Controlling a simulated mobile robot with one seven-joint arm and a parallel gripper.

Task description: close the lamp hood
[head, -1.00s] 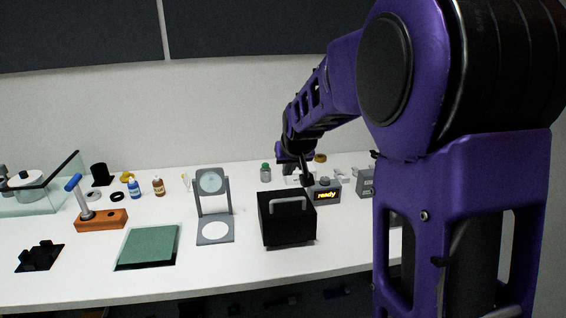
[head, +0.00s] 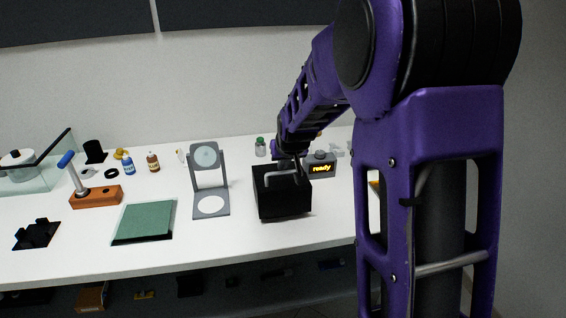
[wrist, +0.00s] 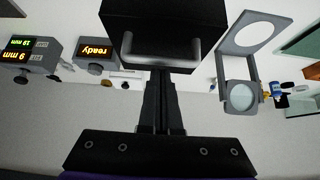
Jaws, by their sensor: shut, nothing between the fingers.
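The lamp hood appears to be the black box (head: 283,200) with a grey bar handle (head: 281,177), standing on the white table in the head view. In the wrist view the black box (wrist: 165,28) fills the top middle, with its handle (wrist: 160,62) on the near face. My gripper (head: 297,162) is just above and behind the box in the head view, partly hidden by my arm. In the wrist view my gripper (wrist: 161,78) is shut and empty, its fingertips close to the handle. I cannot tell whether they touch it, or how far the hood stands open.
A grey unit reading "ready" (head: 321,168) stands just behind the box to the right. A grey framed lens stand (head: 209,180) is to its left, then a green pad (head: 146,220) and an orange block with a blue-handled lever (head: 96,196). Table in front of the box is clear.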

